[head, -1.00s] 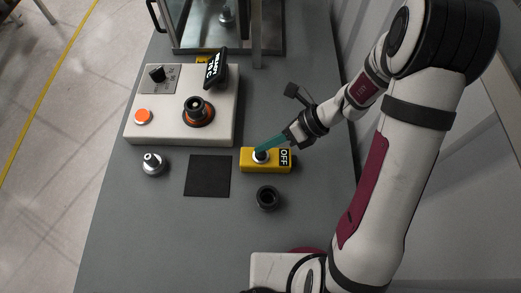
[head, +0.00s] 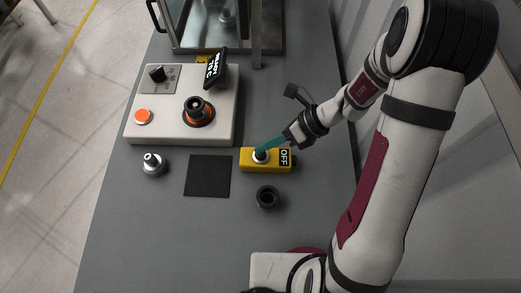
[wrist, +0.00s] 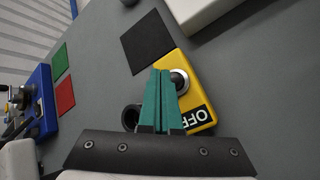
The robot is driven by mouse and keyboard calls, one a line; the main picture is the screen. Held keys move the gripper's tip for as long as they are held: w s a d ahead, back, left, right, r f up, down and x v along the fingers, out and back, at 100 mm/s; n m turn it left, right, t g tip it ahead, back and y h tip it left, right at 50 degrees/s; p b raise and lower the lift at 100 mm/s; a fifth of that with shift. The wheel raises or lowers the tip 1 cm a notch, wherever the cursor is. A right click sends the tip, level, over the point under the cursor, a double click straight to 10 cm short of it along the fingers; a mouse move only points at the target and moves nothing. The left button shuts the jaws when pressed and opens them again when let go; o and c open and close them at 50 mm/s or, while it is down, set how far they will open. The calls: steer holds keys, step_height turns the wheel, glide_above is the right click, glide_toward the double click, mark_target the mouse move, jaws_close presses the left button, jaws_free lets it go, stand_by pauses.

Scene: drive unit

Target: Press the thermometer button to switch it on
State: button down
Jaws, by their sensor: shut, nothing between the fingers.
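The thermometer is a yellow box (head: 276,167) on the grey table, with a round metal button and a black panel reading OFF (head: 285,158). In the wrist view, the yellow box (wrist: 193,108) lies behind the fingertips, and its silver-ringed button (wrist: 179,80) shows just right of them. My gripper (head: 260,151) has teal fingers, shut and empty. In the head view the fingertips overlap the button's top; in the wrist view (wrist: 160,75) they are beside it. I cannot tell whether they touch the button.
A white control unit (head: 226,128) with knobs and an orange button stands behind left. A black square mat (head: 208,176), a metal knobbed part (head: 153,165) and a dark ring (head: 268,198) lie nearby. The table's front left is clear.

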steer(key=shift+f, duration=0.4)
steer(key=shift+f, duration=0.45)
stand_by(0.4)
steer(key=shift+r, duration=0.95)
steer(key=shift+r, duration=3)
step_height(320, 180, up, 10)
glide_above(266, 154)
